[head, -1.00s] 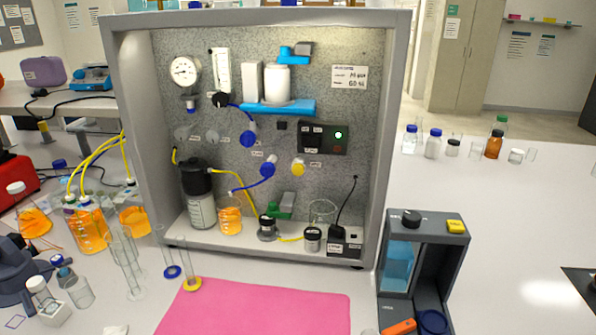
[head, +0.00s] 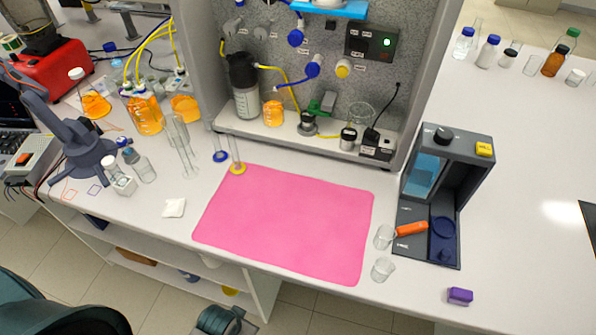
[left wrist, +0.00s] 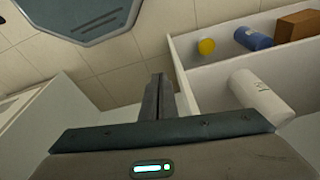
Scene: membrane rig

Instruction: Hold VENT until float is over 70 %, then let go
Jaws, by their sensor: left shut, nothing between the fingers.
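The grey membrane rig panel (head: 215,60) stands at the back, its upper part cut off in the head view. Its lower face carries a black module with a green light (head: 387,42), blue knobs and a yellow knob (head: 343,68). A dark device (head: 475,175) stands at right, with a black knob (head: 443,136), a yellow button (head: 484,149), a blue window (head: 424,172) and an orange handle (head: 411,228). I cannot read which part is labelled VENT, and no float reading is legible. My left gripper (left wrist: 160,82) is shut and empty in the left wrist view, above the floor beside shelving.
A pink mat (head: 285,223) lies clear in front of the rig. Two clear beakers (head: 382,269) and a purple block (head: 460,296) are near the front edge. Glassware and orange bottles (head: 145,115) crowd the left. Open shelves (left wrist: 215,65) hold a white bottle (left wrist: 262,97).

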